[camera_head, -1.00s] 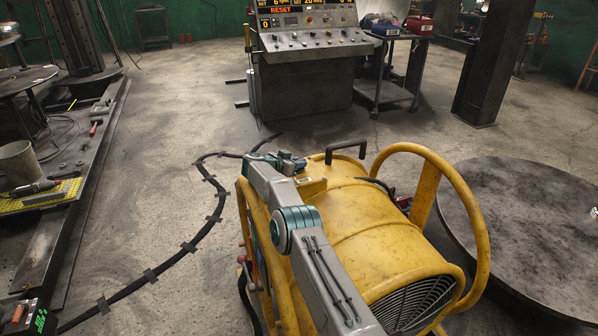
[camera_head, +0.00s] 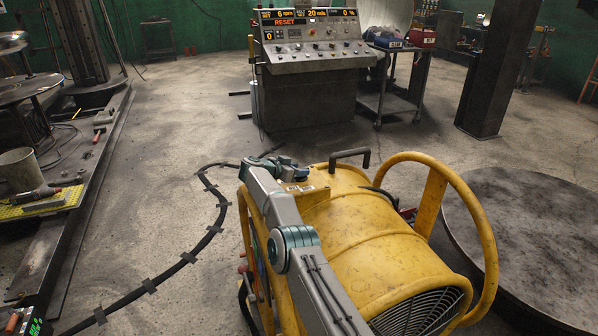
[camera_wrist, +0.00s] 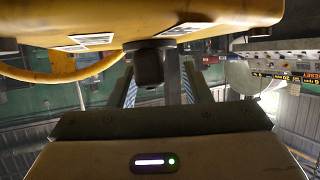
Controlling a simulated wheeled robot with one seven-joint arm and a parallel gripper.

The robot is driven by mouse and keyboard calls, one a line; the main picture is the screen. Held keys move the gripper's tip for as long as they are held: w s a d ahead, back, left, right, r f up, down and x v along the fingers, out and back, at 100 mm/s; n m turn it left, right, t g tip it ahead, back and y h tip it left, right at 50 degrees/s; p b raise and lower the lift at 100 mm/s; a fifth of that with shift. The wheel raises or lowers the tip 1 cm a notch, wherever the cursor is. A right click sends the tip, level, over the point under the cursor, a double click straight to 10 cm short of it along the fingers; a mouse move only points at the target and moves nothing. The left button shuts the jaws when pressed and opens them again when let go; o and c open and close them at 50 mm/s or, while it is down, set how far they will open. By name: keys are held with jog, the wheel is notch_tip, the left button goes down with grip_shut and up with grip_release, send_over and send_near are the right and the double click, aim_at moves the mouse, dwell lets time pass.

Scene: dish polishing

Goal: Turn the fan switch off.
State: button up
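The yellow drum fan (camera_head: 370,225) stands in front of me in the head view, with a black handle on top and a round grille at the near end. A dark, blocky knob (camera_wrist: 149,66), which looks like the fan switch, sticks out from the housing. My gripper (camera_wrist: 160,88) is open, with its fingers on either side of the knob. I cannot tell whether they touch it, or the switch's setting.
A control console (camera_head: 310,55) with lit displays stands beyond the fan. A cart (camera_head: 388,98) with boxes is to its right. A round dark metal plate (camera_head: 545,235) lies right of the fan. A black cable (camera_head: 188,258) runs across the open floor at left.

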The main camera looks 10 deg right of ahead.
aim_at(306, 178)
jog(key=shift+d+f, duration=0.15)
jog(key=shift+d, duration=0.35)
jog(key=r+p, duration=0.1)
jog(key=r, duration=0.1)
jog(key=r+p, duration=0.1)
jog(key=r, duration=0.1)
jog(key=shift+a+r, duration=0.2)
jog(key=shift+r, duration=0.15)
jog(key=shift+s+d+f+b, duration=0.1)
jog(key=shift+f+b, duration=0.4)
jog(key=shift+b, duration=0.5)
jog(key=shift+d+b, duration=0.25)
jog(key=shift+b, duration=0.75)
jog(key=b, duration=0.3)
jog(key=s+d+r+b, duration=0.1)
jog(key=b, duration=0.1)
jog(key=shift+s+d+r+b, duration=0.15)
jog(key=shift+d+b, duration=0.1)
jog(key=shift+b, duration=0.15)
jog(key=s+d+r, duration=0.4)
jog(key=d+r, duration=0.2)
jog(key=d, duration=0.1)
jog(key=shift+s+d+p, duration=0.3)
jog(key=shift+d+p, duration=0.1)
jog(key=shift+p, duration=0.05)
